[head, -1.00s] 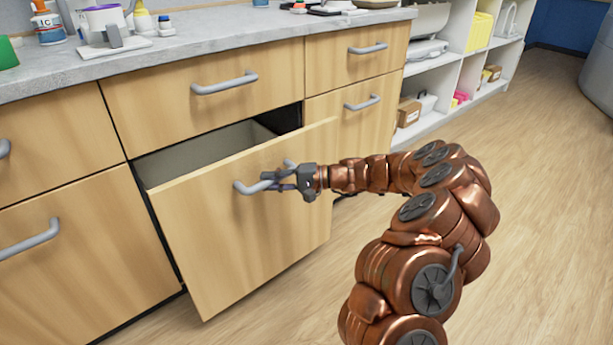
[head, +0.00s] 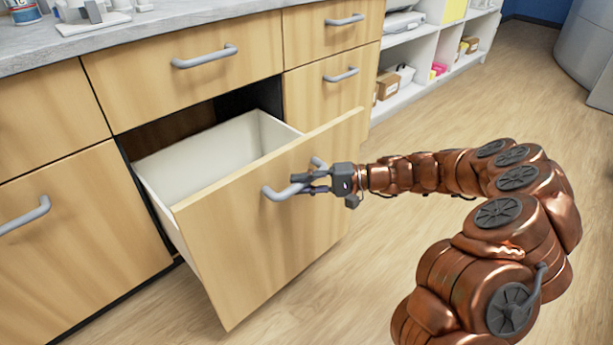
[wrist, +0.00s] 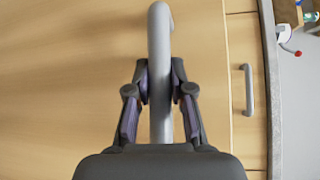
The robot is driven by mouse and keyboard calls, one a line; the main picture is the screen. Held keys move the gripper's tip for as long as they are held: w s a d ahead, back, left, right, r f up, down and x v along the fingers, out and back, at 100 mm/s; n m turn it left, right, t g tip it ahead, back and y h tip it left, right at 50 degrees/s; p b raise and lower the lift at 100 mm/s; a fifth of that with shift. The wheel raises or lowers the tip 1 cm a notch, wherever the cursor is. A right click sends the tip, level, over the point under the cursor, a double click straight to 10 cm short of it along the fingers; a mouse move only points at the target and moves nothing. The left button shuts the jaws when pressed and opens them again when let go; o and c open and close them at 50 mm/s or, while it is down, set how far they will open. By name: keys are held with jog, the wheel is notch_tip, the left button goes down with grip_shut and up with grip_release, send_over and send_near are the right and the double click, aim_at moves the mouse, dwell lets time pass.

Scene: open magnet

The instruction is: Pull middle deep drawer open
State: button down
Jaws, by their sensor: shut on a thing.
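The middle deep drawer (head: 265,225) has a light wood front and stands well out from the cabinet. Its pale inside (head: 215,155) shows and looks empty from here; part of the floor of it is hidden by the front. My gripper (head: 310,186) is at the drawer's grey bar handle (head: 283,192), shut on it. In the wrist view the handle (wrist: 159,60) runs between the two fingers (wrist: 160,97), with the wood front behind it.
A shallow drawer (head: 190,75) above is shut, as are the drawers to the right (head: 325,95) and the front at left (head: 70,235). The grey countertop (head: 150,25) holds several items. White shelves (head: 415,70) stand at the back right. The wood floor (head: 430,110) is clear on the right.

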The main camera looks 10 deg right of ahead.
jog(key=shift+s, duration=0.1)
jog(key=c, duration=1)
grip_release()
jog(key=d, duration=0.4)
jog(key=d+r, duration=0.1)
jog(key=d, duration=0.3)
jog(key=s+d, duration=0.1)
jog(key=d, duration=0.3)
jog(key=shift+r, duration=0.3)
